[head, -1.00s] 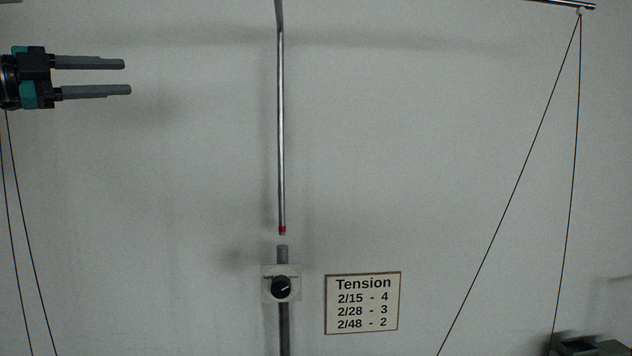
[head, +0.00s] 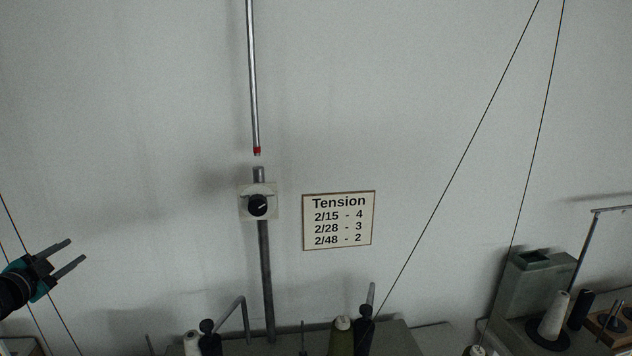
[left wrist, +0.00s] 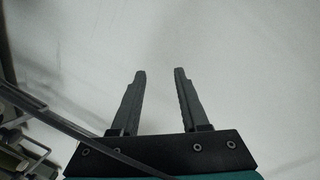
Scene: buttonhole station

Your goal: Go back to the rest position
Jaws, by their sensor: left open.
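My left gripper (head: 72,253) is at the lower left of the head view, its two grey fingers apart and pointing up and to the right. It is empty and in front of the pale wall. The left wrist view shows the same gripper (left wrist: 160,75) with a clear gap between its fingers and only wall beyond them. My right gripper is in neither view.
A tension dial (head: 258,205) sits on a post below a thin metal rod (head: 252,80). A tension sign (head: 339,221) hangs beside it. Cones of thread, such as a white cone (head: 553,315), stand along the bottom. Thin threads cross the left and right sides.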

